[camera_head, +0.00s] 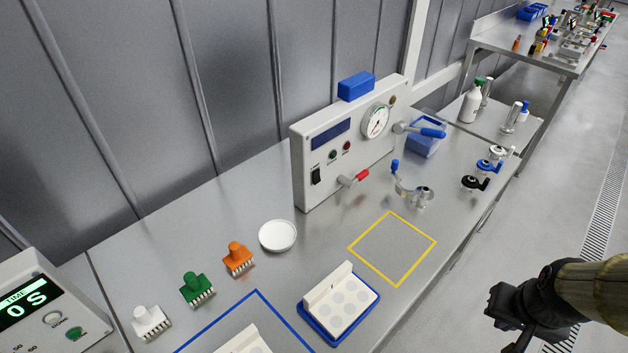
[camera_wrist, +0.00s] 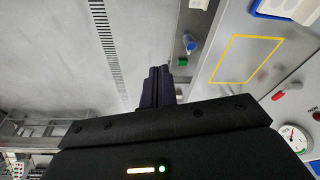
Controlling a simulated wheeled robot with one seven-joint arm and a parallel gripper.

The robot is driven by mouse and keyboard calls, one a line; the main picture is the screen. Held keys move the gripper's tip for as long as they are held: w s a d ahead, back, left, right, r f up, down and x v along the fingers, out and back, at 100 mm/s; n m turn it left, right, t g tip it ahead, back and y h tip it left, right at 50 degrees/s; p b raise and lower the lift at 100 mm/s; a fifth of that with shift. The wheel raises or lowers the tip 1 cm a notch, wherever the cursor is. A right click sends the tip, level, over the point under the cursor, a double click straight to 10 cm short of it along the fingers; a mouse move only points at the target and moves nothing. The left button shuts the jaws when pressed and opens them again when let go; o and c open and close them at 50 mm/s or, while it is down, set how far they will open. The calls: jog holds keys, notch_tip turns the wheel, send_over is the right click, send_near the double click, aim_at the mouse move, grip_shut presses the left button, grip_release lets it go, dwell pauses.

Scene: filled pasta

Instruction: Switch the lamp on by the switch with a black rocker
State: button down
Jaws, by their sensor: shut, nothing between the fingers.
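The switch with a black rocker (camera_head: 316,176) is on the lower left of the front of a light grey panel box (camera_head: 310,150), in the head view. A small green round part (camera_head: 333,154) and a small red one (camera_head: 347,146) sit right of it; I cannot tell which part is the lamp or whether it is lit. My gripper (camera_head: 503,310) is at the lower right, over the floor side of the bench and well apart from the box. In the wrist view its dark fingers (camera_wrist: 158,86) are together and empty. The rocker cannot be made out there.
The yellow-outlined square (camera_head: 392,248) is clear. A blue-edged tray (camera_head: 340,303) lies nearer.

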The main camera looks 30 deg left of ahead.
jog(key=shift+w+a, duration=0.1)
jog(key=shift+w, duration=0.15)
jog(key=shift+s, duration=0.1)
jog(key=w+a+f+n+t+y, duration=0.2)
jog(key=w+a+n, duration=0.4)
jog(key=w+n, duration=0.25)
jog(key=w+a+f+n+t+y, duration=0.2)
jog(key=w+a+f+n, duration=0.1)
jog(key=w+a+n, duration=0.6)
jog(key=a+f+n+g+y+p, duration=0.1)
jog(key=a+f+n+g+y, duration=0.1)
jog(key=a+n+y, duration=1)
jog(key=a+n, duration=0.3)
jog(key=a, duration=0.4)
jog(key=shift+w+f+p, duration=0.2)
jog(key=shift+f+p, duration=0.05)
jog(key=shift+p, duration=0.1)
jog(key=shift+a, duration=0.15)
